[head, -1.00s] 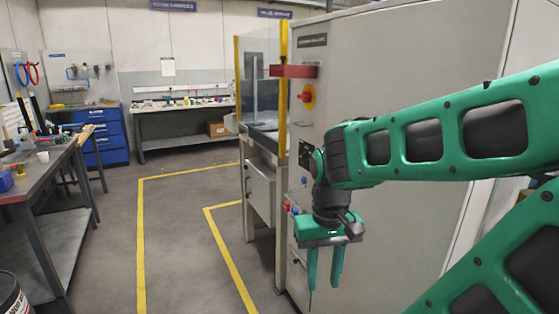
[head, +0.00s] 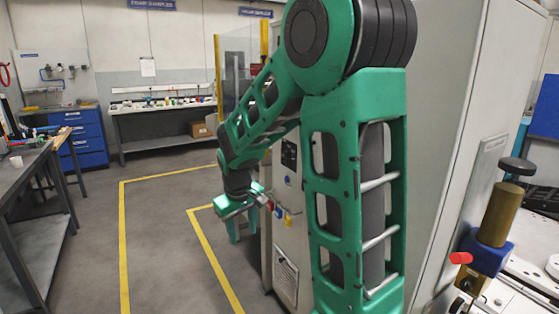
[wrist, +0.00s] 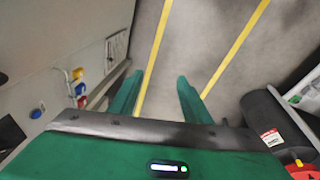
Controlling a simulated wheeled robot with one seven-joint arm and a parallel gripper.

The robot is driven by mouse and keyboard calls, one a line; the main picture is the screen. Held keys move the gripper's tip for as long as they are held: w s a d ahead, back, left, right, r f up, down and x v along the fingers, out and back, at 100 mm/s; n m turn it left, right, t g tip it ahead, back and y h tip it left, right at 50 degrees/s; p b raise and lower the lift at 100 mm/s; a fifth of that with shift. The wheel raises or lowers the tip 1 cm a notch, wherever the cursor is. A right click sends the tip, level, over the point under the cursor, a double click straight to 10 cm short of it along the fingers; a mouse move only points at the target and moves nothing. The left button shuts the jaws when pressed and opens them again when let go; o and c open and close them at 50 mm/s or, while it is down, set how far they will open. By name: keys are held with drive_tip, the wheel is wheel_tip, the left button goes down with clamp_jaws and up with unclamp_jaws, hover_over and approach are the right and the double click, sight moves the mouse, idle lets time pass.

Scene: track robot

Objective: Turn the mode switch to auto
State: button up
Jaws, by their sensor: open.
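A small black panel (head: 289,154) is on the narrow face of the grey cabinet, with a small round control (head: 288,181) below it. I cannot tell for sure which control is the mode switch, or read any switch position. A dark shape (wrist: 10,132) at the left edge of the wrist view may be the same panel. My gripper (head: 245,226) points down in front of the cabinet, left of and below the panel, apart from it. In the wrist view, my gripper (wrist: 160,84) has its two green fingers apart with only floor between them.
Red, blue and yellow sockets (head: 281,213) sit on the cabinet face near my gripper, above a louvred vent (head: 286,282). My arm hides part of the cabinet. Yellow floor lines (head: 122,240) mark clear floor at left. A workbench (head: 25,205) stands far left.

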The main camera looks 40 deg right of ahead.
sight(283, 157)
drive_tip(key=w+d+f+g+h, duration=0.2)
drive_tip(key=w+d+h, duration=0.15)
drive_tip(key=d, duration=0.85)
drive_tip(key=w+d+f+g+h, duration=0.2)
drive_tip(key=w+d+h, duration=0.15)
drive_tip(key=d, duration=0.75)
drive_tip(key=w+d+r+n+h, duration=0.2)
drive_tip(key=w+r+n+h, duration=0.3)
drive_tip(key=w+r+h, duration=0.65)
drive_tip(key=d+y, duration=0.1)
drive_tip(key=d, duration=0.2)
drive_tip(key=w+d, duration=0.1)
drive_tip(key=d, duration=0.3)
drive_tip(key=w+d+y, duration=0.1)
drive_tip(key=d, duration=0.2)
drive_tip(key=shift+w+d+r+y, duration=0.15)
drive_tip(key=shift+d+r+y, duration=0.05)
drive_tip(key=shift+r+y, duration=0.15)
